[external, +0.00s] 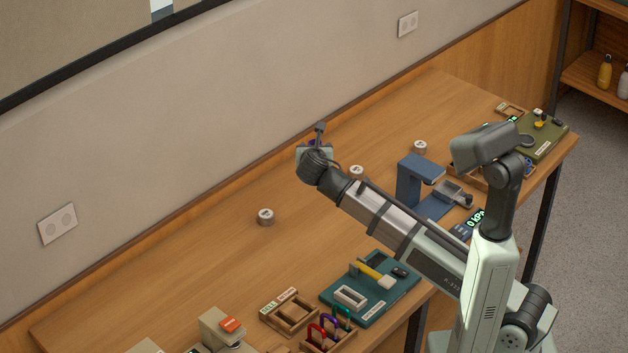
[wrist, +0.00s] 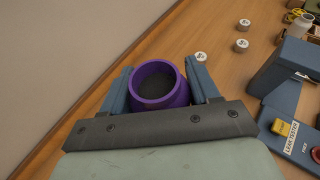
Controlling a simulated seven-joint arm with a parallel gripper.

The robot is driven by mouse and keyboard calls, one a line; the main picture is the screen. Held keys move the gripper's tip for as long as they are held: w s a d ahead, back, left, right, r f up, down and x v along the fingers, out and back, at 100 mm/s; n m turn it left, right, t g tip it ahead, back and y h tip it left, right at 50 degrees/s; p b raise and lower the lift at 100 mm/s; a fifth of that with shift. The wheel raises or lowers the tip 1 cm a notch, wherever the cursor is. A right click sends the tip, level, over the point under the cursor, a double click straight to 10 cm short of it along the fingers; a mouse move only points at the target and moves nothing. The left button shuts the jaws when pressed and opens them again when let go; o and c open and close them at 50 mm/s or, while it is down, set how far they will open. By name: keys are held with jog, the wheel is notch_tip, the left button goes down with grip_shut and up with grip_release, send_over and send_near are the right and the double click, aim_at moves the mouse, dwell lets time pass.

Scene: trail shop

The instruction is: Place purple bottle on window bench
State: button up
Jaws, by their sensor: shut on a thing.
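The purple bottle (wrist: 181,96) is upright between the blue fingers of my gripper (wrist: 160,82) in the wrist view, with its dark round opening facing the camera. My gripper is shut on it. In the external view my gripper (external: 316,152) is over the back part of the wooden bench (external: 200,262), near the wall. Only a sliver of purple (external: 312,142) shows there; my wrist hides most of the bottle. I cannot tell whether the bottle's base touches the bench.
Small round labelled weights (external: 265,216) stand spaced along the bench. A blue press-like stand (external: 416,180) is to the right. A teal tray (external: 370,290) and a carabiner rack (external: 328,335) lie at the front. The bench left of my gripper is mostly clear.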

jog(key=w+d+m+h, duration=0.15)
jog(key=w+d, duration=0.45)
jog(key=d, duration=0.7)
jog(key=w+d+m+g+h, duration=0.15)
jog(key=w+d, duration=0.45)
jog(key=d, duration=0.7)
jog(key=w+d+m+h, duration=0.1)
jog(key=w+d+h, duration=0.1)
jog(key=w+d, duration=0.8)
jog(key=s+d+m+h, duration=0.2)
jog(key=s+d, duration=0.1)
jog(key=d, duration=1.7)
jog(key=shift+g, duration=0.25)
jog(key=shift+w+a+f, duration=0.1)
jog(key=shift+a+f, duration=0.05)
jog(key=shift+f, duration=3.05)
jog(key=shift+s+a+f, duration=0.1)
jog(key=shift+a+f, duration=0.05)
jog(key=shift+f, duration=3.05)
jog(key=shift+w+a+f, duration=0.1)
jog(key=shift+a+f, duration=0.05)
jog(key=shift+f, duration=3.05)
jog(key=shift+f, duration=0.35)
jog(key=o, duration=1.4)
